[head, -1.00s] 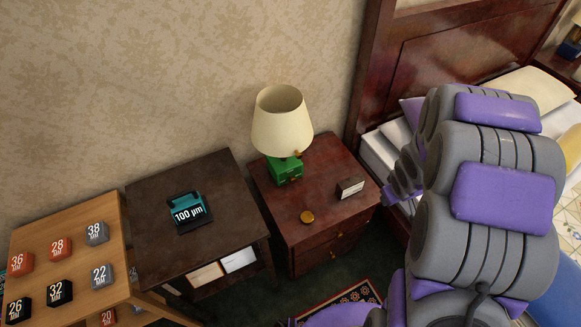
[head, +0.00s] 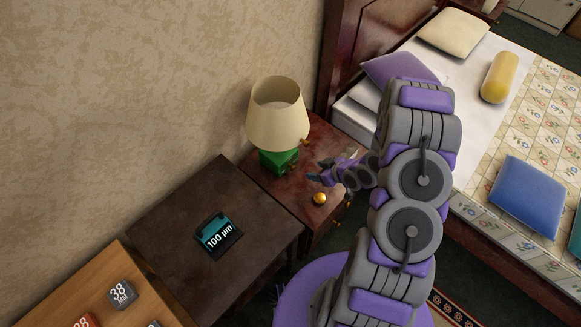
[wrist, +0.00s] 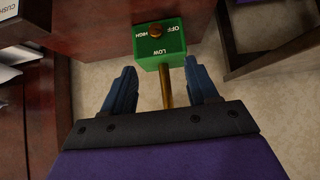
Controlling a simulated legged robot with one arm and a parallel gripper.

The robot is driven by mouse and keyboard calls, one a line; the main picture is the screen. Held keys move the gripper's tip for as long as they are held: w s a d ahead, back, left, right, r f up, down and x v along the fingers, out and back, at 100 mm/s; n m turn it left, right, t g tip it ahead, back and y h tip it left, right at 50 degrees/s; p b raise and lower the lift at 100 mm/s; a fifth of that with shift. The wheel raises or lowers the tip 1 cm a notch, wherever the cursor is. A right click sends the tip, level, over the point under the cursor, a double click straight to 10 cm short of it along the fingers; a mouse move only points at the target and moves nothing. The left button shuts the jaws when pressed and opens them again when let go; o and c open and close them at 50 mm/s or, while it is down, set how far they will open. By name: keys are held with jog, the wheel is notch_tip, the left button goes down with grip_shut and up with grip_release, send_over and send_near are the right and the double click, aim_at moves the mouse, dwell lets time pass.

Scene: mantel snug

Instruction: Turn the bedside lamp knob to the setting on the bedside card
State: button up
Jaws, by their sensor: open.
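The bedside lamp has a cream shade (head: 277,118) and a green base (head: 279,160) on the red-brown nightstand (head: 290,192). In the wrist view the green base (wrist: 173,45) shows OFF, HIGH and LOW around a brown-orange knob (wrist: 155,29). Which word the knob points at is too small to tell. A brass rod (wrist: 166,88) reaches from the base toward my gripper. My gripper (wrist: 160,68) is open; its blue fingers are on either side of the rod, short of the knob. In the head view my gripper (head: 314,170) is right of the base. I cannot make out the bedside card.
A dark table (head: 190,230) with a teal 100 µm block (head: 218,235) stands left. The bed (head: 480,150) is right.

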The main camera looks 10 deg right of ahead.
jog(key=b, duration=0.1)
send_near(294, 168)
jog(key=b+x, duration=0.1)
jog(key=x, duration=0.6)
jog(key=shift+w+a+f, duration=0.15)
jog(key=shift+a+f, duration=0.1)
jog(key=shift+f, duration=0.05)
jog(key=shift+w+a+f, duration=0.1)
jog(key=shift+w+f, duration=0.3)
jog(key=shift+f, duration=0.05)
jog(key=shift+w+d+f, duration=0.1)
jog(key=shift+w+d, duration=0.05)
jog(key=shift+d, duration=0.35)
jog(key=shift+a, duration=0.3)
jog(key=shift+c, duration=0.4)
jog(key=shift+a, duration=0.25)
jog(key=c, duration=0.3)
jog(key=shift+d, duration=0.25)
jog(key=c, duration=0.7)
